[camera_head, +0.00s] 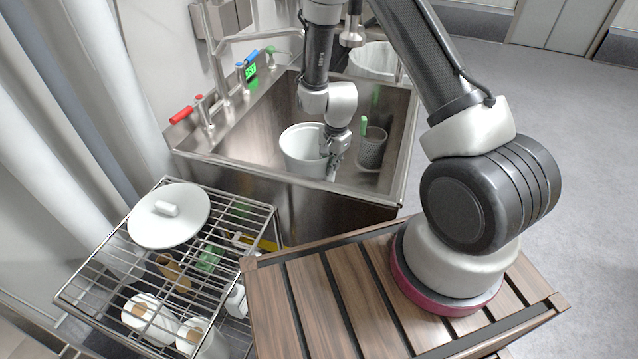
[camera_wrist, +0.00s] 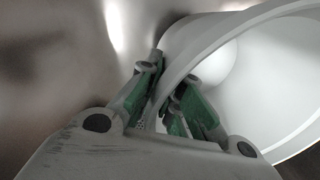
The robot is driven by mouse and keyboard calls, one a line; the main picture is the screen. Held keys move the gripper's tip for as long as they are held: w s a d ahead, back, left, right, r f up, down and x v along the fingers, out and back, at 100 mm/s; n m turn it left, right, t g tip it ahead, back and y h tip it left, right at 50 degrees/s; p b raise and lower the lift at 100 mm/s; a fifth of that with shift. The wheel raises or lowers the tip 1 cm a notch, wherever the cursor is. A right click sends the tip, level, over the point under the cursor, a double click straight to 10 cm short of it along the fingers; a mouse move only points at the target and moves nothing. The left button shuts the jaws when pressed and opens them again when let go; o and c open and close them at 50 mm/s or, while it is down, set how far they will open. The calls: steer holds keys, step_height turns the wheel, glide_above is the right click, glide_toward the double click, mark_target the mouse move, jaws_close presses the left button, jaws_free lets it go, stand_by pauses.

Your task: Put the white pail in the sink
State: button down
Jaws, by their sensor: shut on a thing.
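The white pail (camera_head: 300,149) is inside the steel sink (camera_head: 262,125), near its front wall, with its open top up. My gripper (camera_head: 331,172) reaches down from above at the pail's right side. In the wrist view, my gripper (camera_wrist: 172,108) has its green-padded fingers on either side of the pail's rim (camera_wrist: 200,62) and is shut on it. The pail's lower part and base are hidden by the sink's front wall, so I cannot tell whether it touches the sink floor.
A grey mesh cup (camera_head: 371,148) with a green item stands in the sink, right of the pail. Taps (camera_head: 203,112) line the back left edge. A wire rack (camera_head: 110,262) holds a white lid (camera_head: 169,215) at lower left. A white-lined bin (camera_head: 375,62) stands behind the sink.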

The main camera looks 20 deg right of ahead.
mark_target(330, 179)
step_height(330, 179, down, 7)
steer(key=shift+f, duration=0.3)
steer(key=c, duration=1.6)
jaws_free()
steer(key=r, duration=0.8)
steer(key=s+r, duration=0.1)
steer(key=r, duration=0.3)
steer(key=shift+d+r, duration=0.15)
steer(key=shift+d, duration=0.2)
